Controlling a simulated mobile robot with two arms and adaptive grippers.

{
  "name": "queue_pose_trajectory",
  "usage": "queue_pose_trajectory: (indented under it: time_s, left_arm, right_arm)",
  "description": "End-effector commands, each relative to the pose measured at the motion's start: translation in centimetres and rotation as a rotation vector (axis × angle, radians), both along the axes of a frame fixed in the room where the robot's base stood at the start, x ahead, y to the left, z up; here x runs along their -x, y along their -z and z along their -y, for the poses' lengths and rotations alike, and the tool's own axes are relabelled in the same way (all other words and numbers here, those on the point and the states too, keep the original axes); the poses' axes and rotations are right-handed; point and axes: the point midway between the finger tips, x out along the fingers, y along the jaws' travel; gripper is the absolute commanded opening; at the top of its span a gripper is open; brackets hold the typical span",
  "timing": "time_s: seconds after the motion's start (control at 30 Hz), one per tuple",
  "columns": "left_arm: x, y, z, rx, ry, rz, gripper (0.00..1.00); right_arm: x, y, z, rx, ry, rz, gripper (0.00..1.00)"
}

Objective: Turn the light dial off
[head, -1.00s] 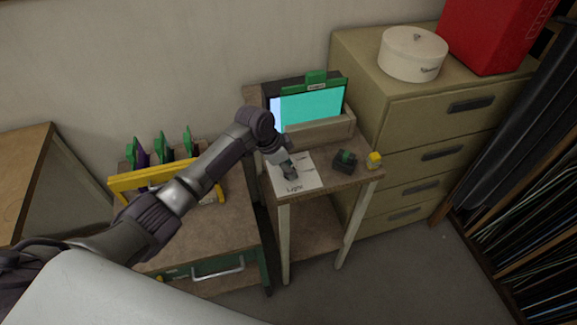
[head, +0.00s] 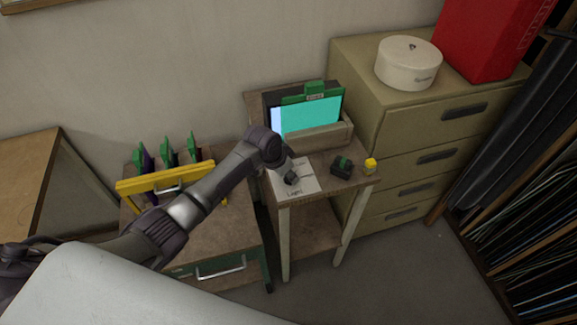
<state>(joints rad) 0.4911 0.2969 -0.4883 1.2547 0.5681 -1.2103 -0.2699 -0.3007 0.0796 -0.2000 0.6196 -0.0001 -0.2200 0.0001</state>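The light dial (head: 291,178) is a small dark knob on a white sheet (head: 308,186) marked "Light", on top of a small wooden stand. My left arm comes in from the left, and its wrist is bent just up and left of the dial. My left gripper (head: 279,164) is mostly hidden by the wrist, so I cannot see whether its fingers are open or shut. It looks apart from the dial. The dial's exact setting is too small to read. My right gripper is not in view.
On the stand (head: 340,187) are a dark block with a green top (head: 342,166), a small yellow object (head: 370,166) and a holder with a lit turquoise panel (head: 312,115). A cart with a yellow-edged rack (head: 165,178) stands left. A drawer cabinet (head: 425,130) stands right.

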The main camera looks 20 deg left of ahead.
Motion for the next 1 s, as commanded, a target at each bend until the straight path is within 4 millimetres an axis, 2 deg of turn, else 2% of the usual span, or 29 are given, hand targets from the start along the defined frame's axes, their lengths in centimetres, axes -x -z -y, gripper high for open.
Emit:
queue_pose_trajectory:
  time_s: [0.03,0.1,0.4,0.7,1.0]
  left_arm:
    - [0.0,-0.6,0.2,0.003,-0.041,-0.001,0.0]
    - [0.0,-0.6,0.2,0.002,-0.1,0.0,0.0]
    - [0.0,-0.4,0.2,0.002,-0.302,0.001,0.0]
    - [-0.1,-0.2,0.2,0.002,-0.403,0.003,0.0]
    - [-0.1,-0.2,0.2,0.002,-0.42,0.004,0.0]
  right_arm:
    - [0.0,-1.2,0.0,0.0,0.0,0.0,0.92]
    - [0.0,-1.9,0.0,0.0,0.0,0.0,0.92]
    - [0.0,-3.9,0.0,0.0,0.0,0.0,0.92]
    - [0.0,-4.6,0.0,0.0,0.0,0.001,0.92]
    - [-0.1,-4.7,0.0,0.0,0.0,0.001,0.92]
